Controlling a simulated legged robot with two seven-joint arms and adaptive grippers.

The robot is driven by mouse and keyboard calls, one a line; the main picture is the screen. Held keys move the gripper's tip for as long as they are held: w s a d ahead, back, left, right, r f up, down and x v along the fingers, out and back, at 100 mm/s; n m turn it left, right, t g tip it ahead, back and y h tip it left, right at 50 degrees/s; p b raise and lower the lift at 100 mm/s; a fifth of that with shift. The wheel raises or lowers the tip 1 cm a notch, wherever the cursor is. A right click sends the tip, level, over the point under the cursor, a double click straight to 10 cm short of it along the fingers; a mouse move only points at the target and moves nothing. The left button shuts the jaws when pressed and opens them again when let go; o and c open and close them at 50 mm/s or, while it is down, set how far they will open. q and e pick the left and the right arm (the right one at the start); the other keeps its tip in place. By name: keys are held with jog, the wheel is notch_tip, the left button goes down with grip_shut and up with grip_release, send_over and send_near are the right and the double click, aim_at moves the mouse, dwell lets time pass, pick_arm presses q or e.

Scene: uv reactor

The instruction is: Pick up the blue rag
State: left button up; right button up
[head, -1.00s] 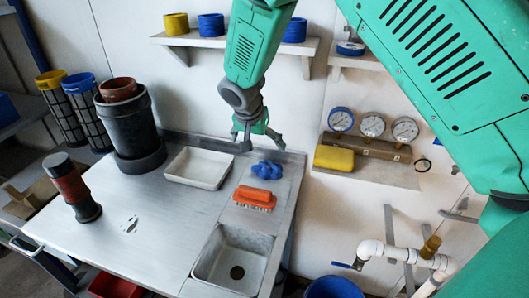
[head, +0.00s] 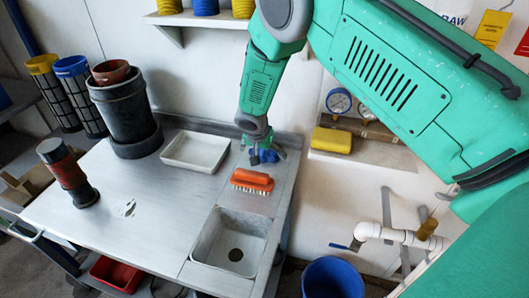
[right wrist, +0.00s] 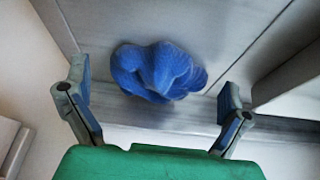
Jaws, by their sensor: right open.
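The blue rag (head: 266,156) lies crumpled on the metal bench (head: 150,232), near its back right corner. My right gripper (head: 264,156) is right at the rag in the head view and partly hides it. In the right wrist view the rag (right wrist: 158,72) shows whole, ahead of and between the two spread fingers of my right gripper (right wrist: 158,108). The fingers are open and hold nothing. I cannot tell how much height is left between fingertips and rag. My left gripper is not in view.
An orange brush (head: 252,180) lies just in front of the rag. A white tray (head: 195,152) sits to its left and a sink (head: 232,240) is nearer me. The wall with gauges (head: 339,102) and a yellow box (head: 331,140) is close on the right.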

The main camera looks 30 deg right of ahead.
jog(key=shift+w+d+f, duration=0.2)
jog(key=shift+d+f, duration=0.1)
jog(key=shift+f, duration=0.35)
jog(key=shift+a+r, duration=0.1)
jog(key=shift+a, duration=0.1)
jog(key=c, duration=1.3)
jog(key=shift+r, duration=0.1)
notch_tip(320, 180, up, 10)
jog(key=shift+f, duration=0.1)
jog(key=shift+d, duration=0.1)
